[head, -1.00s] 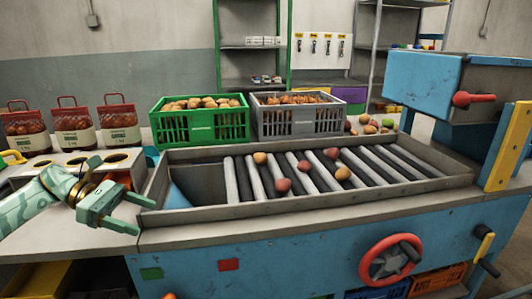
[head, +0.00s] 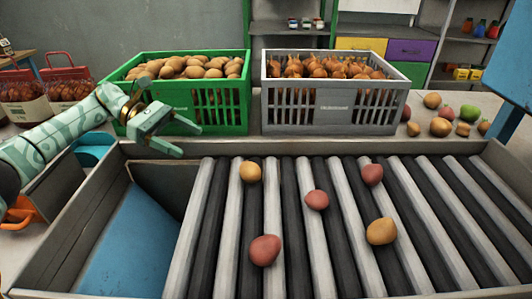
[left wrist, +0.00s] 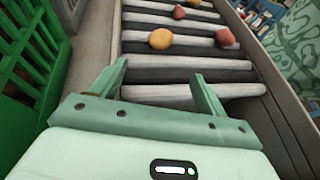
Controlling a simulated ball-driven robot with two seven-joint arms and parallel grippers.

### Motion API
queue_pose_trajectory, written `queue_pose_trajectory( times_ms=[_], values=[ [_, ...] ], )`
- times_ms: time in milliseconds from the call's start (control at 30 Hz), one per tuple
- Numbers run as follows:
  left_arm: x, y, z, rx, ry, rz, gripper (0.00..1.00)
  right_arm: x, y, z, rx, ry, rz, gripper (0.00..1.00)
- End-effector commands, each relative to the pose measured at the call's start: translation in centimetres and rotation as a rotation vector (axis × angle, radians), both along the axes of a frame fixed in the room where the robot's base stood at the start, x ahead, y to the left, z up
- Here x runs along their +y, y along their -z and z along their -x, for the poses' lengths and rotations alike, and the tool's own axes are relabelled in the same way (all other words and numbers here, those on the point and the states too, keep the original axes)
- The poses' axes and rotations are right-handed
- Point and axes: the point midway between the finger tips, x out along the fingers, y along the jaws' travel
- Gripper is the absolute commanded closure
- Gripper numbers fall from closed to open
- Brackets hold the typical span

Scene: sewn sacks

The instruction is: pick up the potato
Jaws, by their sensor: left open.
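Two yellow-brown, potato-like pieces, one at the back left (head: 250,172) and one further right (head: 381,231), lie on the roller table (head: 205,225). Three red ones, at front (head: 265,250), middle (head: 317,200) and back (head: 372,174), lie among them. My left gripper (head: 188,140) is open and empty, in front of the green crate and left of the back-left yellow piece. In the left wrist view that yellow piece (left wrist: 161,39) shows beyond and between the open fingers (left wrist: 160,72), apart from them. My right gripper is not in view.
A green crate (head: 236,112) of brown potatoes and a grey crate (head: 330,121) of onions stand behind the rollers. Loose produce (head: 440,126) lies at the back right. A raised rim surrounds the rollers, with a blue chute (head: 125,245) at their left.

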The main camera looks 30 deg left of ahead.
Motion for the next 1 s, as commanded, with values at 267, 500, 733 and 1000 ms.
queue_pose_trajectory(
  times_ms=[267,500,733,1000],
  values=[
    [-4.2,1.7,-0.7,0.001,0.006,0.002,0.25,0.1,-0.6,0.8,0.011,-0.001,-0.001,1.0],
    [-8.9,3.8,-1.8,0.0,0.003,0.001,0.25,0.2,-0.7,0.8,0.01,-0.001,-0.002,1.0],
    [-10.6,4.7,-2.0,0.001,0.002,0.001,0.25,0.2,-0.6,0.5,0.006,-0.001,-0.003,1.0],
    [-14.2,6.7,-2.4,0.0,0.002,0.002,0.25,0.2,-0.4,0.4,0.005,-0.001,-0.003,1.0]
  ],
)
